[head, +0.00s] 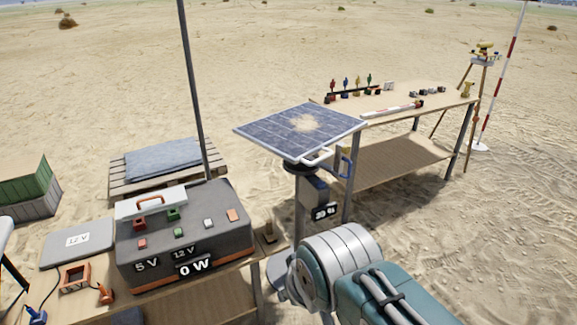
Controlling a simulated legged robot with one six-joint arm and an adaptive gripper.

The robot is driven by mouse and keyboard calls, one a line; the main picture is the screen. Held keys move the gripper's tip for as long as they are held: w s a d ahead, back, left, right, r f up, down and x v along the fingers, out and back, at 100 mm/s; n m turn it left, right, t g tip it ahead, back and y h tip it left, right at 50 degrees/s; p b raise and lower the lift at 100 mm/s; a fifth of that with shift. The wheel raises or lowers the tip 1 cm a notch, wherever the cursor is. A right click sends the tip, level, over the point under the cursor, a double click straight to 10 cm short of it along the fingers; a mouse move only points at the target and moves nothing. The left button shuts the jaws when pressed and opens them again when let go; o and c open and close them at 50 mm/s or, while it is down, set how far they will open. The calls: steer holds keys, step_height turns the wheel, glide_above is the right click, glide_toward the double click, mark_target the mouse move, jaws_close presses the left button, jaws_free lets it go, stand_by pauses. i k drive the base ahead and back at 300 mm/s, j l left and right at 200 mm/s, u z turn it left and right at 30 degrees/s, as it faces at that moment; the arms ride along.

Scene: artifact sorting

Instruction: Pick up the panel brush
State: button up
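A tilted solar panel (275,128) stands on a post at the centre, with a pale sandy patch of dust on its surface. The blue one may belong to the panel brush, but I cannot tell for sure, and no bristles show clearly. My arm's grey and teal links rise at the bottom right, below the panel. My gripper is not in view.
A far table (450,98) at right carries coloured pegs and a striped rod (392,109). A thin pole (193,80) rises behind the box.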

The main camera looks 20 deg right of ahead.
mark_target(269, 234)
steer(key=i+l, duration=0.15)
steer(key=i, duration=1)
